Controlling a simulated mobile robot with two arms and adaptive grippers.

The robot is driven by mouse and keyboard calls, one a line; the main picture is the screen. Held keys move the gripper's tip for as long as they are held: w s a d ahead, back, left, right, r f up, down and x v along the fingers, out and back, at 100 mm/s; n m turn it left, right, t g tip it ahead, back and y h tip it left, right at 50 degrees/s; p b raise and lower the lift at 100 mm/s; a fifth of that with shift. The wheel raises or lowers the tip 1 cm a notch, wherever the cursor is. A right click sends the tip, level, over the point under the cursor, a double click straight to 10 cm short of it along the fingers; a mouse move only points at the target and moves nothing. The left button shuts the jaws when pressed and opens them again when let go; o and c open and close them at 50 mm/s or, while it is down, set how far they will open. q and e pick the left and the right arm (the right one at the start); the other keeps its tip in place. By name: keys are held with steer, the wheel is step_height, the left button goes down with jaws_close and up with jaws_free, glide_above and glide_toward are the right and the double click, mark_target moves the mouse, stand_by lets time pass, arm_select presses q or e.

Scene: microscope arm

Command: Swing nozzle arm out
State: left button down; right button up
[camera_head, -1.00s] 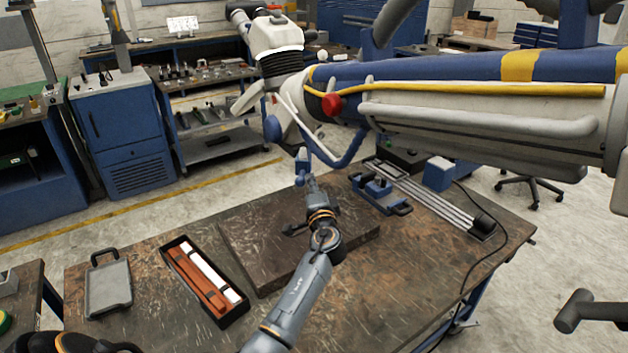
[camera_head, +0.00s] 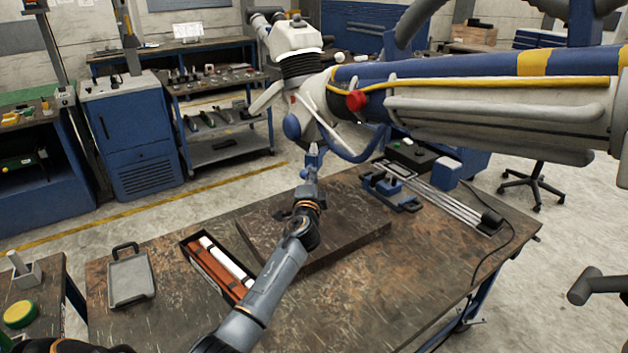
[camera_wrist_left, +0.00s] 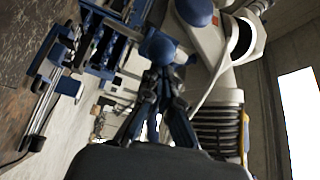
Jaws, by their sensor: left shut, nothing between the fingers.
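The nozzle arm (camera_head: 440,85) is a large white and blue boom with a yellow hose and a red knob (camera_head: 356,100). It reaches in from the right above the workbench and ends in a white head (camera_head: 295,38). A blue tip (camera_head: 313,157) hangs below the head. My left gripper (camera_head: 311,176) points up at this blue tip from below, very close to it. In the left wrist view its fingers (camera_wrist_left: 163,75) come together, shut, in front of a blue part (camera_wrist_left: 158,47). I cannot tell whether they touch it.
The workbench (camera_head: 400,290) carries a dark slab (camera_head: 350,240), an open case (camera_head: 215,265), a grey tray (camera_head: 131,276), a blue vise (camera_head: 390,190) and metal rails (camera_head: 440,195). A blue cabinet (camera_head: 130,135) stands behind at left. Floor is open beyond the bench.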

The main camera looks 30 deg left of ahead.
mark_target(302, 176)
arm_select(q)
steer(key=a, duration=0.3)
steer(key=shift+s+a+f, duration=0.1)
steer(key=shift+s+f, duration=0.1)
steer(key=shift+f, duration=0.05)
steer(key=shift+s+a+r+b, duration=0.1)
steer(key=shift+s+a+b, duration=0.1)
steer(key=shift+a, duration=0.9)
steer(key=shift+s+a+b, duration=0.1)
steer(key=shift+a+b, duration=0.05)
steer(key=shift+a, duration=0.95)
steer(key=shift+d, duration=0.1)
